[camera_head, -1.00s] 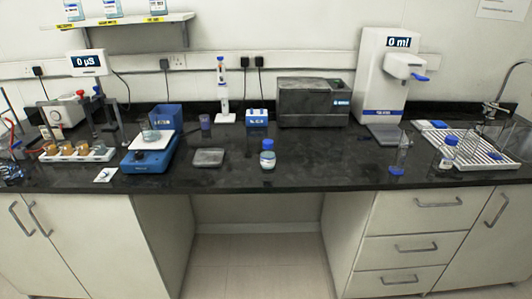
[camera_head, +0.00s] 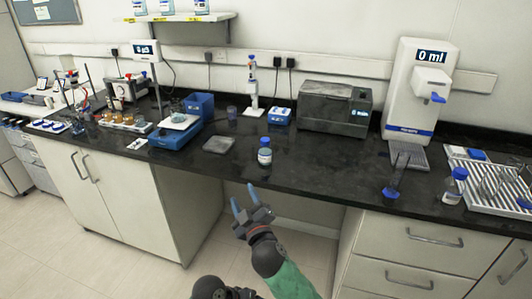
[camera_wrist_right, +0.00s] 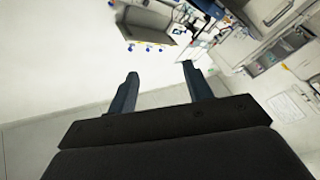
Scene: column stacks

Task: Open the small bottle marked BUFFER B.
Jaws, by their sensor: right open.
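A small bottle with a blue cap (camera_head: 265,152) stands upright near the front edge of the black bench, about the middle of the head view. Its label is too small to read. A second blue-capped bottle (camera_head: 454,186) stands at the right beside the drying rack; its label is also unreadable. Which one is BUFFER B I cannot tell. My right gripper (camera_head: 243,194) is open and empty, in front of the bench edge, below and slightly left of the middle bottle and apart from it. In the right wrist view the two fingers (camera_wrist_right: 158,92) are spread with nothing between. My left gripper is not in view.
A grey tray (camera_head: 219,144) lies left of the middle bottle. A blue balance (camera_head: 165,138) and a test tube rack (camera_head: 125,123) are farther left. A grey box device (camera_head: 335,108) and a white dispenser (camera_head: 420,90) stand behind.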

